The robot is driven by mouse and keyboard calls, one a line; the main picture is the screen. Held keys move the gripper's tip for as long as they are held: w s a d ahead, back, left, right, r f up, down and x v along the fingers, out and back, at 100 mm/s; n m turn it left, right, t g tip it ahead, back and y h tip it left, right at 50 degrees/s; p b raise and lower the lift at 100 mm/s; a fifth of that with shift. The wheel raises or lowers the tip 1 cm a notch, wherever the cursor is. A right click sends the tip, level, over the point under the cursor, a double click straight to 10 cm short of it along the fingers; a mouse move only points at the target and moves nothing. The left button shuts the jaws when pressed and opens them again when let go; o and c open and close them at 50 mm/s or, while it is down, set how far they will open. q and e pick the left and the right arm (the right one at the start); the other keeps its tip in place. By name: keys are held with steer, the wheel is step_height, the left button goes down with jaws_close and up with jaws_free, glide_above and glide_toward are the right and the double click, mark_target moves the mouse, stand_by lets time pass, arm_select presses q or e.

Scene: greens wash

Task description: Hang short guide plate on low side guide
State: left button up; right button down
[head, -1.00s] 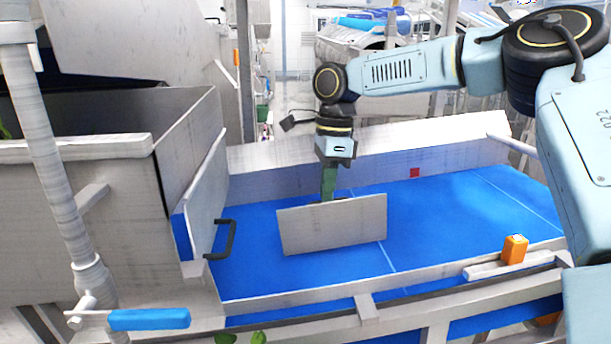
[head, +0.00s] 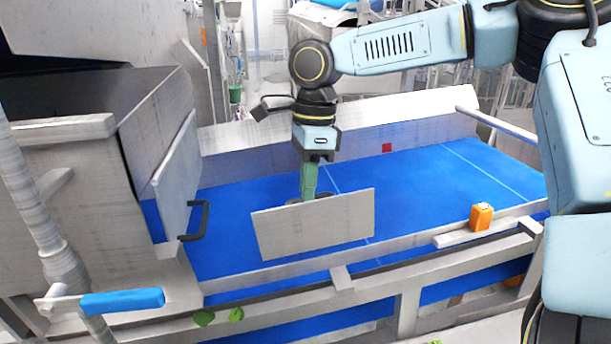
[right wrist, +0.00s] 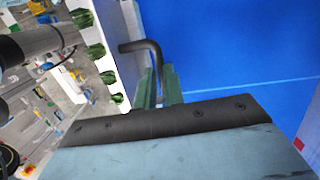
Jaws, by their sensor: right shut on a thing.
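The short guide plate (head: 313,228) is a flat grey metal sheet, held roughly upright and slightly tilted over the blue belt in the head view. My right gripper (head: 308,188) is shut on the plate from behind and above. In the right wrist view, the green fingers (right wrist: 159,88) close at the plate's black bent handle (right wrist: 143,48). The low side guide (head: 270,274) is the grey rail along the belt's near edge. The plate's lower edge appears just behind and above this rail; I cannot tell whether they touch. My left gripper is out of view.
An orange block (head: 481,217) sits on the near rail at right. A hinged metal panel (head: 176,180) with a black handle (head: 198,221) stands left of the plate. A taller back guide (head: 420,118) bounds the blue belt (head: 440,180). A blue lever handle (head: 122,301) is at lower left.

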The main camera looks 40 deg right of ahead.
steer(key=shift+s+a+f+b, duration=0.15)
steer(key=shift+s+f, duration=0.35)
steer(key=shift+f, duration=0.35)
steer(key=shift+s+a+f+b, duration=0.15)
steer(key=shift+s+f, duration=0.35)
steer(key=shift+f, duration=0.35)
steer(key=c, duration=1.4)
jaws_free()
steer(key=shift+c, duration=0.2)
step_height(320, 180, up, 13)
glide_above(313, 205)
steer(key=w+d, duration=0.3)
steer(key=d, duration=0.1)
steer(key=shift+s+a+r+b, duration=0.15)
steer(key=shift+a+b, duration=0.05)
steer(key=shift+b, duration=0.25)
